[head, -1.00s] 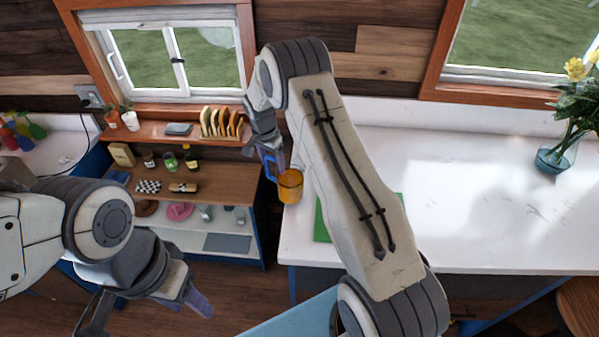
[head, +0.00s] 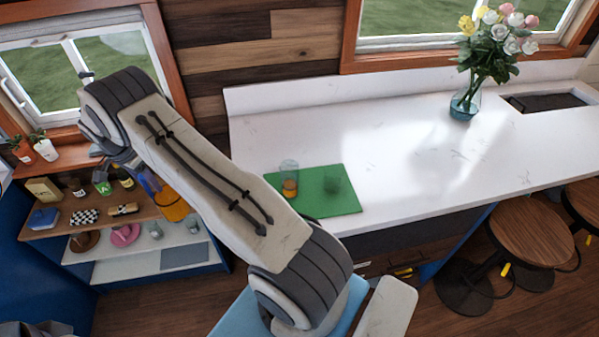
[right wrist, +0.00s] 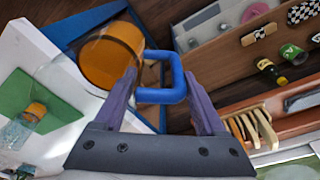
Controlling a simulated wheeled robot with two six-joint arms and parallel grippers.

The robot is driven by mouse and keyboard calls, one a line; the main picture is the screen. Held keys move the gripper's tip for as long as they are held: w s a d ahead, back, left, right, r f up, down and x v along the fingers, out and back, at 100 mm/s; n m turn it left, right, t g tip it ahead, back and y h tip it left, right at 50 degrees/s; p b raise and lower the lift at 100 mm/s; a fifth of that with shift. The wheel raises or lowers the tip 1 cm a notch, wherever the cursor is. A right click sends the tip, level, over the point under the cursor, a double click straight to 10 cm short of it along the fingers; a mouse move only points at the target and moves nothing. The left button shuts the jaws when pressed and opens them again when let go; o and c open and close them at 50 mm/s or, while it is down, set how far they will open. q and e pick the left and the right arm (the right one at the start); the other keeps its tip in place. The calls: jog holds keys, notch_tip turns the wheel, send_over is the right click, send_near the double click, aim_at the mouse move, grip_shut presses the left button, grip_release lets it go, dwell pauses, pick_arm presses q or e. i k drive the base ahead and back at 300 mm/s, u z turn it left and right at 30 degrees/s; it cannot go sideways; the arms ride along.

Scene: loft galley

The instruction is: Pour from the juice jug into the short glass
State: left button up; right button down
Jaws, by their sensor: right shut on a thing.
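The juice jug (head: 172,204) is clear with orange juice in it and a blue handle. My right gripper (head: 146,182) is shut on that handle and holds the jug in the air, left of the counter. In the right wrist view the blue handle (right wrist: 163,97) sits between the purple fingers and the jug (right wrist: 112,56) is tilted in the picture. My left gripper is not in view.
The white counter (head: 400,160) is clear around the mat, with a flower vase (head: 464,104) farther right. A wooden shelf unit (head: 140,208) with jars and small items stands left, with a gap of floor before the counter. Stools (head: 535,220) stand at right.

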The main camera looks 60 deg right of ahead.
aim_at(333, 173)
jog(key=u, duration=0.1)
jog(key=i, duration=0.4)
jog(key=z, duration=1.65)
jog(key=k, duration=0.1)
jog(key=u, duration=0.1)
